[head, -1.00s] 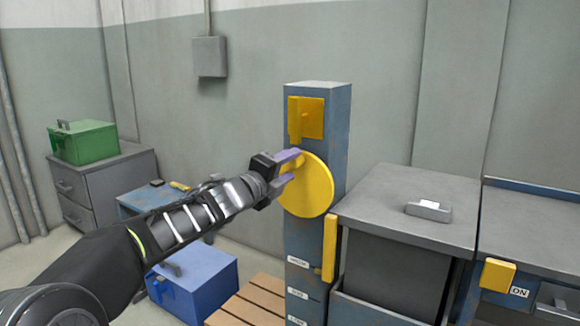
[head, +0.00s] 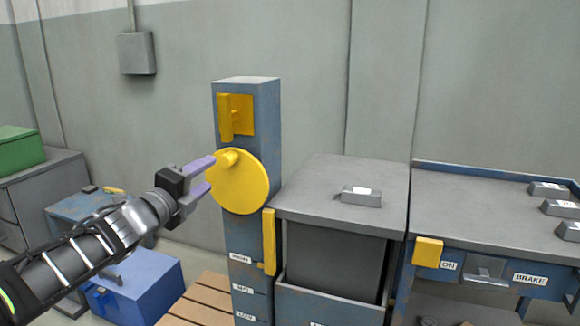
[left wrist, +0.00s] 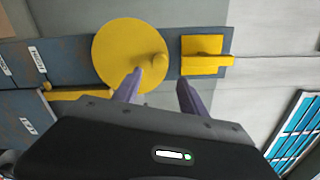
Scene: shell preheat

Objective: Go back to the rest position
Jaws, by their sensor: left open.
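My left gripper (head: 206,176) reaches in from the left in the head view. Its two purple fingers are apart and nothing is between them. It is close to the left of the yellow disc (head: 241,190), which has a knob (head: 230,157) and sits on a blue column (head: 266,120). In the left wrist view the disc (left wrist: 118,50) is ahead of the open fingers (left wrist: 160,88); whether a fingertip touches it I cannot tell. My right gripper is in neither view.
A yellow switch (head: 236,117) is above the disc and a yellow lever (head: 269,240) below right. A grey cabinet (head: 335,220) and a bench (head: 470,200) with metal blocks stand to the right. A blue box (head: 140,285) and wooden pallet (head: 200,300) are on the floor.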

